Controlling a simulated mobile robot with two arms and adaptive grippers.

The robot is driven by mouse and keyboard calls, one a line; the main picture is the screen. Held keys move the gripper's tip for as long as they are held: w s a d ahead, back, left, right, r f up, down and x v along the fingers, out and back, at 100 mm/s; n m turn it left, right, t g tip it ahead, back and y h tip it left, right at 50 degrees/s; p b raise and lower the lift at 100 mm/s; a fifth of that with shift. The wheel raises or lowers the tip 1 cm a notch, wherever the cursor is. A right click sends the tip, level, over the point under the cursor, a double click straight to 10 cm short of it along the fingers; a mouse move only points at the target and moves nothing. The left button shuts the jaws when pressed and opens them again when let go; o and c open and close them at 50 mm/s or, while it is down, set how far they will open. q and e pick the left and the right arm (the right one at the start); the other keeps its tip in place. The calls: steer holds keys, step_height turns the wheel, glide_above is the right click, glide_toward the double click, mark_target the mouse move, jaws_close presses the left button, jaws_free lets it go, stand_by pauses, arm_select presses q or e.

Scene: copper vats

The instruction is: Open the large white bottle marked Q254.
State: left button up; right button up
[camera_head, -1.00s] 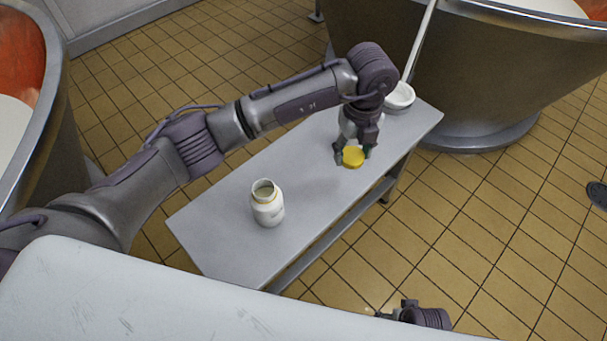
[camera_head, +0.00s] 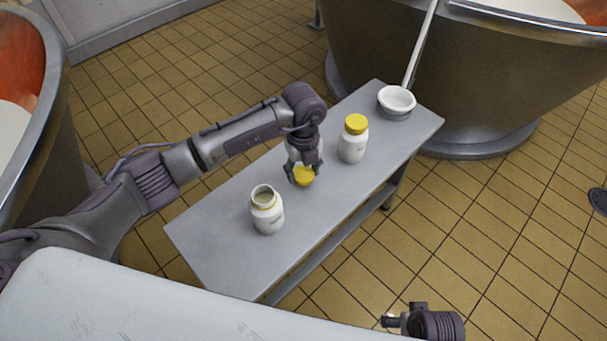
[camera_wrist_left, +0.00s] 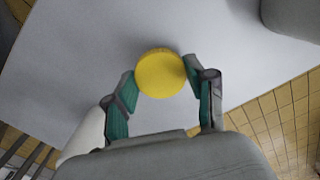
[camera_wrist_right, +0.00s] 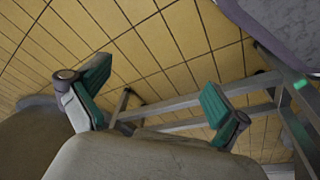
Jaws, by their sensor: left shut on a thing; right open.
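My left gripper (camera_head: 303,175) is shut on a yellow lid (camera_head: 304,177) and holds it over the middle of the table. The lid also shows between the fingertips in the left wrist view (camera_wrist_left: 160,73). An open white bottle (camera_head: 268,212) stands upright and lidless on the table, nearer and left of the gripper. A second white bottle (camera_head: 352,147) with a yellow cap stands upright to the gripper's right. I cannot read the marking on either bottle. My right gripper (camera_wrist_right: 155,90) is open and empty, away from the table, above the tiled floor.
The narrow grey table (camera_head: 205,232) has bare room at its near left end. A white bowl (camera_head: 397,101) stands at its far right end. A large metal vat (camera_head: 470,90) stands behind it, another vat (camera_head: 52,100) at left. A white surface (camera_head: 150,300) lies in front.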

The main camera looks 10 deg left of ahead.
arm_select(q)
steer(key=shift+f, duration=0.95)
arm_select(e)
steer(key=shift+w+a+r, duration=0.1)
steer(key=shift+r, duration=0.5)
arm_select(q)
steer(key=shift+f, duration=0.1)
arm_select(e)
steer(key=shift+r, duration=0.1)
arm_select(q)
steer(key=o, duration=1.3)
arm_select(e)
steer(key=shift+w+r, duration=0.1)
steer(key=shift+r, duration=0.1)
steer(key=shift+a, duration=0.1)
